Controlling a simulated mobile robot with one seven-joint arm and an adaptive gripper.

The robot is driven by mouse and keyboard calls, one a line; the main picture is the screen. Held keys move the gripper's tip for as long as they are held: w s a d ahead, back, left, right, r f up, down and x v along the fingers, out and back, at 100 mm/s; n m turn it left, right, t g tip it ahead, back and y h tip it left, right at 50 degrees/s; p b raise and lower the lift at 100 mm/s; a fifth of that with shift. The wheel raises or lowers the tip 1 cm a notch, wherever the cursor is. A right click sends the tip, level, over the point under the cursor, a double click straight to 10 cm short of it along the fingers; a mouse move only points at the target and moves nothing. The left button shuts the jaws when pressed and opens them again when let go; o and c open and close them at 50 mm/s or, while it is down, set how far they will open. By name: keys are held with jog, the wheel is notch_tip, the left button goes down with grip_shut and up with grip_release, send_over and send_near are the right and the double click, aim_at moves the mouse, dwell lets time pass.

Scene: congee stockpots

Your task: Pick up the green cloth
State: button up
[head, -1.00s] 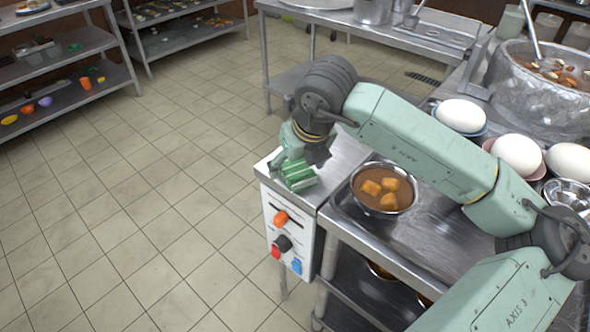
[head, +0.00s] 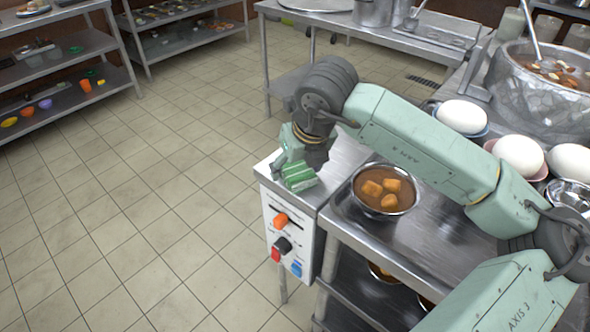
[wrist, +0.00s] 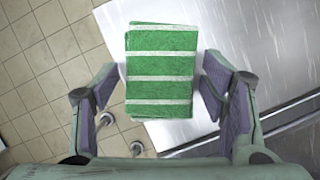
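The green cloth (head: 299,175), folded with white stripes, lies on the metal top of the control box at the counter's left end. In the wrist view the cloth (wrist: 161,72) sits between and just beyond my two fingers. My gripper (wrist: 165,95) is open, with a finger on each side and a gap visible at the right; the left finger is close to the cloth's edge.
A bowl of brown soup with chunks (head: 384,189) stands right of the cloth. The control box (head: 287,236) has knobs on its front. White eggs in bowls (head: 462,117) and a large pot (head: 545,92) stand farther right. Open floor (head: 150,210) lies left.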

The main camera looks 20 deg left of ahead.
aim_at(292, 170)
jog(key=c, duration=1)
jog(key=shift+r+p, duration=0.45)
jog(key=shift+p, duration=0.2)
notch_tip(292, 170, up, 3)
jog(key=shift+f+b, duration=0.2)
jog(key=shift+b, duration=0.4)
jog(key=shift+s+a+r, duration=0.15)
jog(key=shift+s+a, duration=0.05)
jog(key=shift+s, duration=0.35)
jog(key=s+a+b, duration=0.1)
jog(key=s, duration=0.3)
jog(key=s+a+r+b, duration=0.1)
jog(key=s+a, duration=0.1)
jog(key=s, duration=0.3)
jog(key=s+a+b, duration=0.2)
jog(key=s, duration=0.3)
jog(key=shift+a+r, duration=0.1)
jog(key=shift+r, duration=0.25)
